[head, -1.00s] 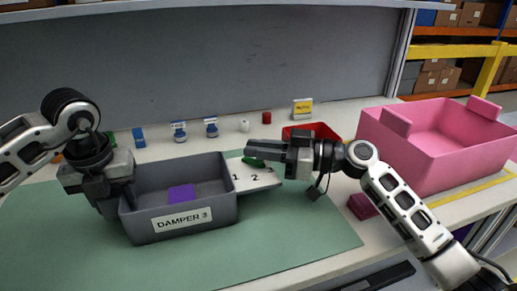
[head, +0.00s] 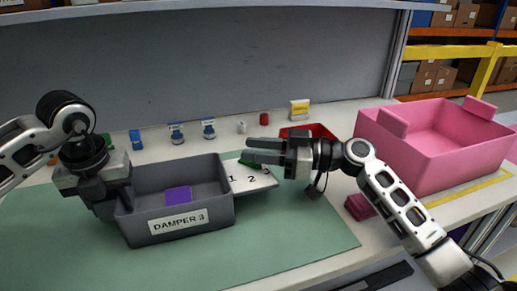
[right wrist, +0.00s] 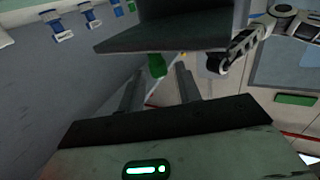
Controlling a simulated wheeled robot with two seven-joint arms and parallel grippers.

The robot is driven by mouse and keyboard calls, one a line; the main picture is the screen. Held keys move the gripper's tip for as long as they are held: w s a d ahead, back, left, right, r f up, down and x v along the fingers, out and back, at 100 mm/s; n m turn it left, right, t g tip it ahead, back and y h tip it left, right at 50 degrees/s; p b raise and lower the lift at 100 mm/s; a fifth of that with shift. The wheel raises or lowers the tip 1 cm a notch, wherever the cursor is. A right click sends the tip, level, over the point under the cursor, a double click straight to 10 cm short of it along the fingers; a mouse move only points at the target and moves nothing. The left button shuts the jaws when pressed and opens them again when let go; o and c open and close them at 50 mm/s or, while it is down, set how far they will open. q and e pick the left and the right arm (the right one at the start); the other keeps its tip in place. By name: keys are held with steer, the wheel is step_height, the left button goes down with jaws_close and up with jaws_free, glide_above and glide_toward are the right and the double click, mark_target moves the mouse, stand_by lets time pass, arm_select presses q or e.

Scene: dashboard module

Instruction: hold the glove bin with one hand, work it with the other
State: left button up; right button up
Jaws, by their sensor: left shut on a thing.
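The grey glove bin (head: 140,228), labelled DAMPER 3, sits on the green mat and holds a purple block (head: 178,195). A pale plate (head: 240,188) marked 1, 2, 3 juts from its right side. A small green piece (head: 246,162) shows at the plate's far edge, partly hidden by my right gripper. My left gripper (head: 110,205) is shut on the bin's left wall. My right gripper (head: 250,150) is open above the plate's far edge. In the right wrist view, its fingers are apart, with the green piece (right wrist: 157,66) seen between them; contact is unclear.
A large pink bin (head: 425,165) stands at the right. A red tray (head: 318,131) and a dark magenta block (head: 359,207) lie near my right arm. Small bottles and blocks line the back, including a yellow box (head: 300,109). The front of the mat (head: 280,245) is clear.

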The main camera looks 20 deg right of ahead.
step_height(320, 180, up, 10)
stand_by(0.4)
arm_select(q)
steer(key=o, duration=1.3)
steer(key=shift+o, duration=0.3)
